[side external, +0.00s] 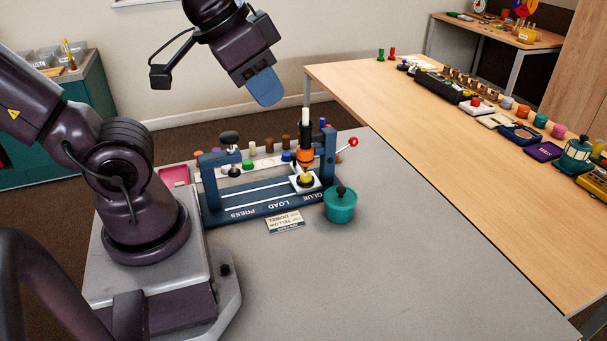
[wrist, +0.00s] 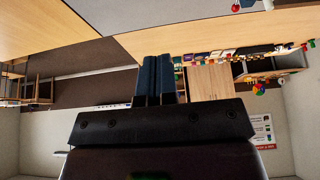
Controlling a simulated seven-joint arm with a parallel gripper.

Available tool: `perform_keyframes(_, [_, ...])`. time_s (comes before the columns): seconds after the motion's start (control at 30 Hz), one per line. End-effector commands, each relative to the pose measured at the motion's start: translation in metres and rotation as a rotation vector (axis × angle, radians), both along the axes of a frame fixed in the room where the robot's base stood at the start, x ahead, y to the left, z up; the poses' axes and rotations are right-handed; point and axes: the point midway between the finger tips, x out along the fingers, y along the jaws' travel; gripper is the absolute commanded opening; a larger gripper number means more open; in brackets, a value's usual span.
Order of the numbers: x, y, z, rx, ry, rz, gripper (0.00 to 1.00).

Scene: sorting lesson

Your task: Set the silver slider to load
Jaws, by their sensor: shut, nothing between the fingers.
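The silver slider (side external: 315,185) is a pale square plate on the rails of a dark blue fixture (side external: 256,208). It sits at the end marked GLUE, under an orange-tipped glue dispenser (side external: 306,157), with a small yellow piece (side external: 306,178) on it. The fixture's front edge reads PRESS, LOAD, GLUE upside down, with LOAD in the middle. A black-knobbed press (side external: 230,150) stands at the PRESS end. My gripper (side external: 264,90) is shut and empty, high above and behind the fixture. Its blue fingers also show together in the wrist view (wrist: 153,78); the slider is not visible there.
A teal lidded pot (side external: 341,205) stands close to the fixture's GLUE end. A small card (side external: 285,221) lies in front. Coloured pieces (side external: 264,160) stand in a row behind. A red-knobbed lever (side external: 352,143) sticks out right. The grey table (side external: 400,250) is clear at front right.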

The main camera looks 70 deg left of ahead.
Motion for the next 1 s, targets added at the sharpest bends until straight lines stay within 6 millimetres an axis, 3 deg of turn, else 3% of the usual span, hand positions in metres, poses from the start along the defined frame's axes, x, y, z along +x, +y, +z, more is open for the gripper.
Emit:
perform_keyframes(0.17, [0.000,0.000,0.000,0.000,0.000,0.000,0.02])
perform_keyframes(0.27, [0.000,0.000,0.004,0.000,-0.003,0.000,0.25])
perform_keyframes(0.37, [0.001,0.000,0.023,0.000,-0.006,0.000,0.48])
perform_keyframes(0.47, [0.001,0.000,0.054,0.000,-0.008,0.000,0.51])
perform_keyframes(0.77, [0.052,0.057,0.072,-0.478,0.173,0.826,0.51])
perform_keyframes(1.0, [0.094,0.137,0.074,-0.797,0.291,1.741,0.51])
